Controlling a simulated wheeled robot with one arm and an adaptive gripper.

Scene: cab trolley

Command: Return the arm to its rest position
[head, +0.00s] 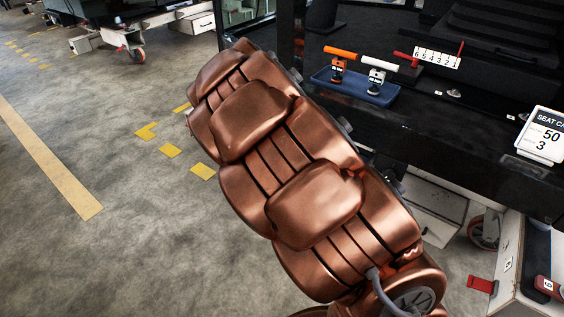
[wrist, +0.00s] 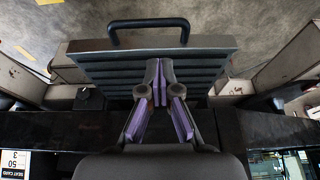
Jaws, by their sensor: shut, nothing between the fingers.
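My gripper (wrist: 160,75) shows in the wrist view, with its purple-padded fingers drawn together at the tips and nothing between them. In the head view my copper-coloured arm fills the middle and hides my gripper. The arm slants from the lower right up to the upper left, beside the dark bench edge. The wrist view looks down across a dark ledge (wrist: 50,133) towards the floor.
A blue tray (head: 352,92) holds an orange-handled tool (head: 338,66) and a white-handled tool (head: 376,76). A number strip (head: 437,56) and a seat card (head: 543,135) are to the right. Open floor (head: 110,130) lies left. A wheeled trolley (head: 140,30) stands at upper left.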

